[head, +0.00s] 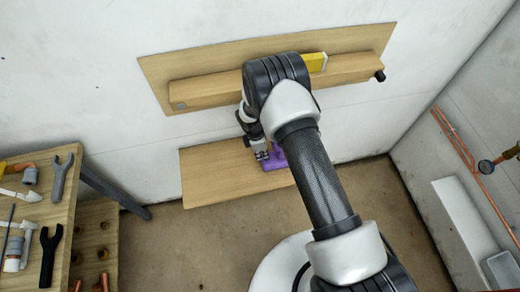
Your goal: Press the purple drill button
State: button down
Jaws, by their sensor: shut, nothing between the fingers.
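The purple drill (276,161) lies on the lower wooden shelf (215,178) against the back wall. My arm reaches over the upper ledge and covers part of the drill. My gripper (262,154) is at the left side of the drill, pointing down, with its fingers together and nothing held. I cannot tell whether it touches the drill. The drill's button cannot be made out.
An upper wooden board (190,66) with a protruding ledge (215,90) holds a yellow object (315,62). A workbench with several tools, including a grey wrench (62,176), stands at left. Copper pipes (455,140) run along the right wall. Some floor is open.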

aim_at(263, 161)
jog(key=shift+f, duration=0.45)
jog(key=shift+d+f+b, duration=0.1)
jog(key=shift+f+b, duration=0.65)
jog(key=shift+s+f, duration=0.15)
jog(key=shift+f, duration=0.1)
notch_tip(263, 161, up, 14)
jog(key=a+p, duration=0.2)
jog(key=p, duration=0.3)
jog(key=shift+r, duration=0.15)
